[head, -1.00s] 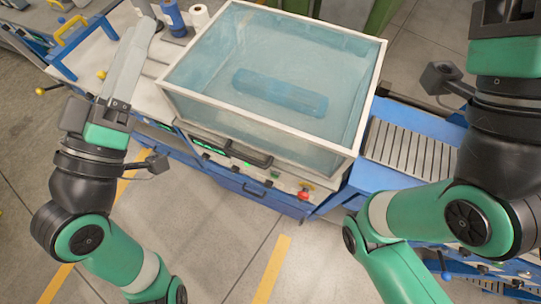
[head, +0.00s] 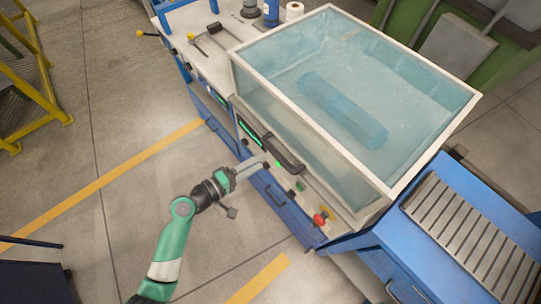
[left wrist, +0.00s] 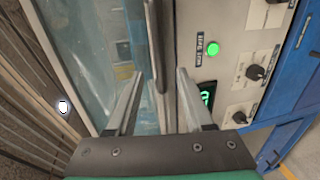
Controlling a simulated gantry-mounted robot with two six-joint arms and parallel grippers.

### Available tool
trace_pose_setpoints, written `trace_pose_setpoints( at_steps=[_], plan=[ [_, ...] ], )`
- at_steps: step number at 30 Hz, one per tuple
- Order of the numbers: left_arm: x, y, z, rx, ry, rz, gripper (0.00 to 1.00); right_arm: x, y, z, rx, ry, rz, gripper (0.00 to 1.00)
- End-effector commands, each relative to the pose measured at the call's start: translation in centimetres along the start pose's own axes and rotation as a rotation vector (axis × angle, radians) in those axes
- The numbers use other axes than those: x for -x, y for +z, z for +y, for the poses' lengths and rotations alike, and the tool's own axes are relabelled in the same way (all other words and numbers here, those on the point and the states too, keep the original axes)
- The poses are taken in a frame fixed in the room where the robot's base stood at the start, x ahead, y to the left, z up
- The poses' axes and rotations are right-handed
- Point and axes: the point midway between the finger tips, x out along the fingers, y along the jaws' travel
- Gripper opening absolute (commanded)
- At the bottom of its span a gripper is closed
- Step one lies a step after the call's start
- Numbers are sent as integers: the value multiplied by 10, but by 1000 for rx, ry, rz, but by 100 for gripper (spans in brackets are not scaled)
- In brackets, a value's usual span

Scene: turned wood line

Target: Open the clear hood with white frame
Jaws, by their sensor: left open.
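The clear hood with white frame (head: 405,100) sits closed on the machine in the head view. Its clear panels show a long blue piece (head: 340,108) inside. A dark bar handle (head: 285,155) runs along the hood's front lower edge. My left gripper (head: 265,162) is open at this handle, coming from the front. In the left wrist view, the dark handle bar (left wrist: 158,45) runs down between the two spread fingers of my left gripper (left wrist: 160,78). I cannot tell whether the fingers touch it. My right gripper is out of view.
Below the hood, the front panel has knobs, a green light (left wrist: 213,47) and a red button (head: 320,218). A slatted conveyor (head: 465,235) lies to the right. A blue bottle (head: 271,12) and white roll (head: 294,10) stand behind left. The floor in front is open.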

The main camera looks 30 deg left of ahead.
Motion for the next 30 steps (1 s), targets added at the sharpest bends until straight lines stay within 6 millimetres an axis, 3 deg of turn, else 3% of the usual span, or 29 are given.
trace_pose_setpoints(
  at_steps=[3, 7, 18, 27, 30],
  plan=[
    [-28, 1, -2, -2, 1, -4, 52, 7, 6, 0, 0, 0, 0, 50],
    [-48, 0, -2, -2, 0, -2, 52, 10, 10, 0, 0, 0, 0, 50],
    [-58, 0, 0, -1, 0, 0, 52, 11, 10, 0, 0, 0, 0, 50],
    [-58, 0, 0, -1, 0, 0, 0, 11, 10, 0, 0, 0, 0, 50],
    [-58, 0, 0, -1, 0, 0, 0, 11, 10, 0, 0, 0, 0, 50]
  ],
)
